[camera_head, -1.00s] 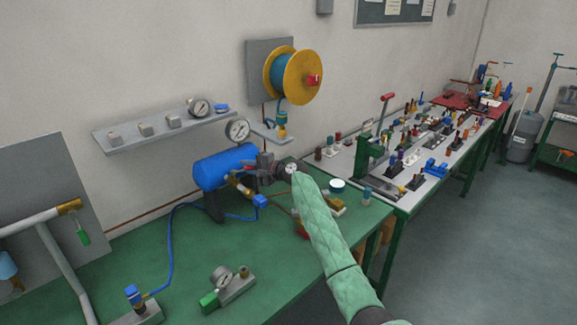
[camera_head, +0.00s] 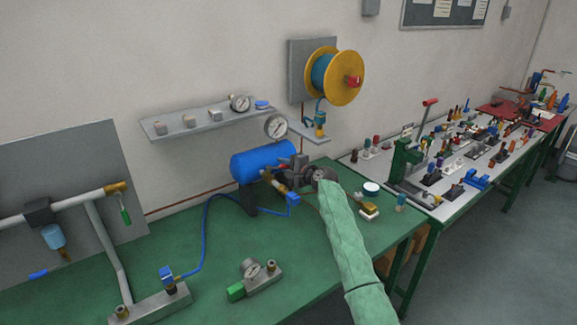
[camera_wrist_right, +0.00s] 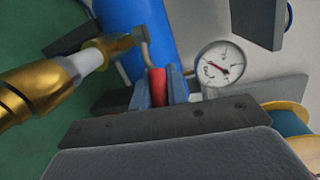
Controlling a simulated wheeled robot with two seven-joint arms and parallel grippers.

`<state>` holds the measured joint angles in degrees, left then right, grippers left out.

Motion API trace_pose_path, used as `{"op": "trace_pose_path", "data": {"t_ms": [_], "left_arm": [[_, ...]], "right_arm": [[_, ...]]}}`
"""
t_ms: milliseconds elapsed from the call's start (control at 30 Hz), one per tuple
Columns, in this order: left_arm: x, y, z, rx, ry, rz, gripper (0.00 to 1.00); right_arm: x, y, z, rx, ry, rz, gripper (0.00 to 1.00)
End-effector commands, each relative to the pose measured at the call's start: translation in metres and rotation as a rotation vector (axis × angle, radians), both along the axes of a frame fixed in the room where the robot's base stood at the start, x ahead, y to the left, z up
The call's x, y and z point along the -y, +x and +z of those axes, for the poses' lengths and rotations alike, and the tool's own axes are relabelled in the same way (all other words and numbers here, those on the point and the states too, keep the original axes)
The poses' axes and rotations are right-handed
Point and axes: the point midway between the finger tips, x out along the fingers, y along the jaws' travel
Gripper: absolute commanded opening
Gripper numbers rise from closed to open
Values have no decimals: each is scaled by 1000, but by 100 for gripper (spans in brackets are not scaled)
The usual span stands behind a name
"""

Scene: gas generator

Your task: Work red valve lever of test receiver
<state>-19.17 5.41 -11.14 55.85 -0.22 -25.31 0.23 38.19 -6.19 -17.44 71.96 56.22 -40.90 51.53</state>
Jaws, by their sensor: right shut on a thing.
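The test receiver is a blue horizontal tank (camera_head: 258,162) on the green bench. In the right wrist view the tank (camera_wrist_right: 135,25) runs down from the top. My right gripper (camera_head: 290,170) is at the tank's right end. In the right wrist view my right gripper (camera_wrist_right: 160,88) is shut on the red valve lever (camera_wrist_right: 158,82), which shows upright between the two fingers. Brass fittings (camera_wrist_right: 45,80) lie left of the fingers. A round gauge (camera_wrist_right: 220,66) is right of them. The valve body is mostly hidden. My left gripper is not in view.
A blue hose (camera_head: 203,225) runs across the bench from the receiver to a grey manifold block (camera_head: 150,305). A gauge block (camera_head: 255,280) stands in front. A yellow hose reel (camera_head: 335,77) hangs on the wall above. Clear green bench lies left of the receiver.

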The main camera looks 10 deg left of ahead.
Motion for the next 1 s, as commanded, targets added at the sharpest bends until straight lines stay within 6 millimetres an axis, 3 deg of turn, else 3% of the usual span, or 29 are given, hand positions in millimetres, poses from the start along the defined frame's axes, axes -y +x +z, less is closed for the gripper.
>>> {"op": "trace_pose_path", "data": {"t_ms": [167,200,300,600,767,867,1000], "left_arm": [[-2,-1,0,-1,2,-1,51],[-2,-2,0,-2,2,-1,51],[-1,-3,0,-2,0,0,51],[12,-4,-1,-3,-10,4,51],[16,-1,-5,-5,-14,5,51],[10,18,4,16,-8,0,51],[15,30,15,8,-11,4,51]], "right_arm": [[1,0,-1,-2,-1,0,0],[1,0,-1,-2,-1,0,20],[1,0,-1,-2,-1,0,38],[2,-1,-1,-1,-1,0,38],[12,-8,-3,-1,-1,-1,38],[23,-18,-1,0,0,-1,38],[38,-30,2,-1,-1,-1,38]]}}
